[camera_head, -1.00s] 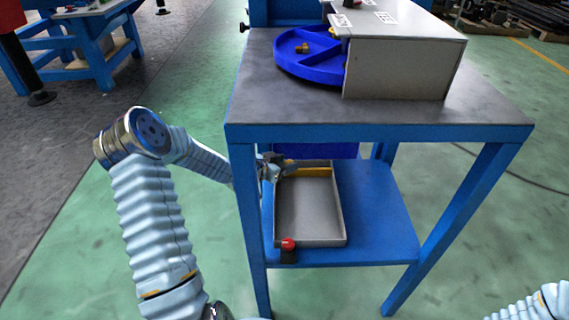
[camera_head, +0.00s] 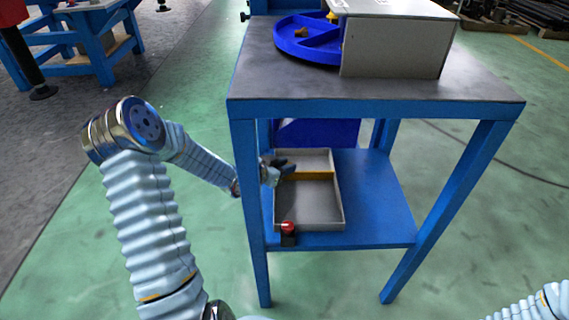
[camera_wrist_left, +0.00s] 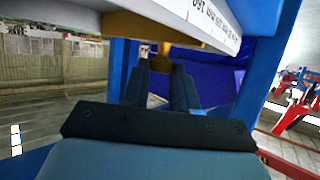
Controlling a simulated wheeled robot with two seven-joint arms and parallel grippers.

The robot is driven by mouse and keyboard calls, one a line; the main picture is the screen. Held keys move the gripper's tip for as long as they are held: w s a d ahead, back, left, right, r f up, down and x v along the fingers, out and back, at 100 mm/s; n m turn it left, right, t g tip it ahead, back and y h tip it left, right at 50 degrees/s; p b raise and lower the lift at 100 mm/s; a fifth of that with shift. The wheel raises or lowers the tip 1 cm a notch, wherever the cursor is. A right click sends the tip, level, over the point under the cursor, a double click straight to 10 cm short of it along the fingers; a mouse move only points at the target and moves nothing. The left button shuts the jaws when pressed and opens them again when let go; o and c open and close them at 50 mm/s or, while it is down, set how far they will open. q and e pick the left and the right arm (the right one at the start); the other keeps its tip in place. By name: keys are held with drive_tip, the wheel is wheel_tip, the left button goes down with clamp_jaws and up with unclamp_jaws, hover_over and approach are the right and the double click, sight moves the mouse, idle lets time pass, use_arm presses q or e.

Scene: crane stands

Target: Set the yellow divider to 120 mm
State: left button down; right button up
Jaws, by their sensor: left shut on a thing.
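The yellow divider (camera_head: 313,175) lies across the grey tray (camera_head: 342,205) on the lower shelf, splitting it into a smaller far part and a larger near part. My left gripper (camera_head: 288,168) reaches in from the left and is shut at the divider's left end. In the left wrist view, the fingers (camera_wrist_left: 160,82) close around a yellow part (camera_wrist_left: 160,62) below the tray's white edge strip (camera_wrist_left: 195,18). That strip carries printed numbers, upside down and partly cut off. I cannot read the divider's setting. My right gripper is out of view.
A red-topped black block (camera_head: 288,232) stands at the tray's front left. The blue table frame (camera_head: 248,200) has a leg close to my left arm. Above are a blue divided wheel (camera_head: 305,50) and a grey box (camera_head: 392,48). The shelf right of the tray is clear.

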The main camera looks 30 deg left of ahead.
use_arm(q)
drive_tip(key=shift+s+d, duration=0.2)
drive_tip(key=shift+s, duration=0.05)
drive_tip(key=c, duration=0.9)
unclamp_jaws()
drive_tip(key=shift+o, duration=0.2)
drive_tip(key=p+v, duration=0.1)
drive_tip(key=v, duration=1.2)
drive_tip(key=shift+s+a+p, duration=0.15)
drive_tip(key=shift+s+p, duration=0.2)
drive_tip(key=shift+s, duration=0.05)
drive_tip(key=shift+r, duration=0.1)
